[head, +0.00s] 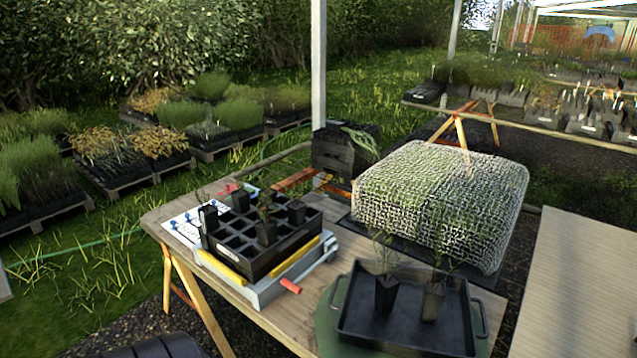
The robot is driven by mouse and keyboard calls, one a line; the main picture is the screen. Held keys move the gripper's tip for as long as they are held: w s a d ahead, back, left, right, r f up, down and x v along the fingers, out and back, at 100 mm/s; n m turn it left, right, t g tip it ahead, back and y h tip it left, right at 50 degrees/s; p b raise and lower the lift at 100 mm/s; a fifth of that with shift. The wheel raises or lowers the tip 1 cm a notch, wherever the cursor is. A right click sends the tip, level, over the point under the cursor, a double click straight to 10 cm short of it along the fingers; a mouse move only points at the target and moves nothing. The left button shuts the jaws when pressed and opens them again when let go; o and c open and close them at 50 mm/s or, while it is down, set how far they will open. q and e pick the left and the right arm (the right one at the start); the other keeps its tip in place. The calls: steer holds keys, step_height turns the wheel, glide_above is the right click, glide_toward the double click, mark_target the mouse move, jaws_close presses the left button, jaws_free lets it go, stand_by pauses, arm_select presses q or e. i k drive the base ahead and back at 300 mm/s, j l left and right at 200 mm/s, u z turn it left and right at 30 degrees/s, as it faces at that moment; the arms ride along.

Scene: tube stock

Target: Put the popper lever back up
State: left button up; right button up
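The popper is a pale grey frame (265,291) with yellow strips, standing on the wooden table. A black tube tray (272,262) with square cells sits on it, and several black tubes with seedlings stand in the tray. A lever with a red grip (290,286) sticks out low at the popper's front right side, near table height. Another small red part (232,187) shows at the back, partly hidden by the tray and plants. Neither of my grippers is in view, and nothing is seen touching the lever.
A black handled tray (400,338) holding two potted seedlings stands right of the lever, on a green round mat (326,322). A white sheet with blue spots (184,228) lies left of the popper. A mesh-covered block (440,205) stands behind. Bare table lies in front.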

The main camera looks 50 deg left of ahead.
mark_target(292, 285)
steer(key=u, duration=1.85)
steer(key=k+j+u, duration=0.2)
steer(key=u, duration=0.25)
